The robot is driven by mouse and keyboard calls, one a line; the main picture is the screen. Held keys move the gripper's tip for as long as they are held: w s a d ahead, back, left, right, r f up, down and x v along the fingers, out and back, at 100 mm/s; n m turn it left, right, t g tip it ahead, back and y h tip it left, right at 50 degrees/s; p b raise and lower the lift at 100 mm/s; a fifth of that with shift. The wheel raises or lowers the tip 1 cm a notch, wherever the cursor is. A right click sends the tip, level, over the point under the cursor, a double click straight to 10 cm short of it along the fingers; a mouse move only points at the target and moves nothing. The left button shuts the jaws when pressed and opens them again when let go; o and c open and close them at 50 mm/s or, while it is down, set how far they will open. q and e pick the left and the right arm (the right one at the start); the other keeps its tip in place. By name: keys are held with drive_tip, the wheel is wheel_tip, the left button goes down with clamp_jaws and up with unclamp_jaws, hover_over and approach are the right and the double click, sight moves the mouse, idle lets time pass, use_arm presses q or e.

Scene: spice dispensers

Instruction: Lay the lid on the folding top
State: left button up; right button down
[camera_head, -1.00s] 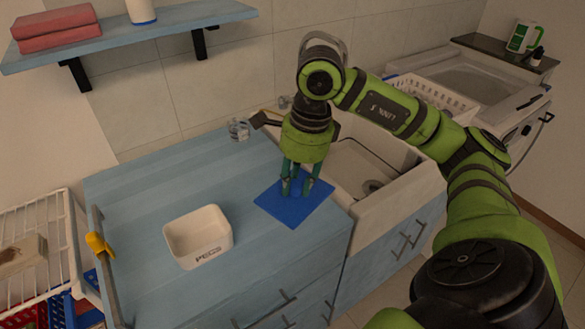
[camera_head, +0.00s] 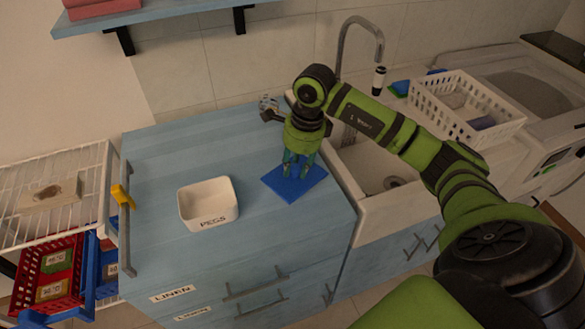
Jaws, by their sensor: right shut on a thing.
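The lid looks like a flat blue square plate (camera_head: 289,187), near the right edge of the light blue folding top (camera_head: 150,165). It looks level and at or very close to the surface; I cannot tell for sure whether it touches. My right gripper (camera_head: 297,173) points straight down over the middle of the lid, its fingers shut on it. The grip point is hidden behind the fingers. My left gripper is not in view.
A white box marked PEGS (camera_head: 208,204) stands on the folding top left of the lid. A small clear object (camera_head: 268,103) is at the back. A sink (camera_head: 385,180) with a tall tap (camera_head: 343,45) and white basket (camera_head: 467,108) lie to the right. The top's left part is clear.

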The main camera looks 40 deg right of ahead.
sight(293, 175)
drive_tip(key=shift+w+f, duration=0.4)
drive_tip(key=shift+w, duration=0.35)
wheel_tip(293, 175, down, 4)
drive_tip(key=shift+r+p, duration=0.1)
drive_tip(key=shift+p, duration=0.95)
drive_tip(key=shift+d+f, duration=0.1)
drive_tip(key=shift+f, duration=0.1)
drive_tip(key=shift+f+b, duration=0.2)
drive_tip(key=shift+b, duration=0.15)
drive_tip(key=c, duration=0.9)
unclamp_jaws()
drive_tip(key=shift+r, duration=0.1)
drive_tip(key=shift+c, duration=0.2)
drive_tip(key=shift+r, duration=0.1)
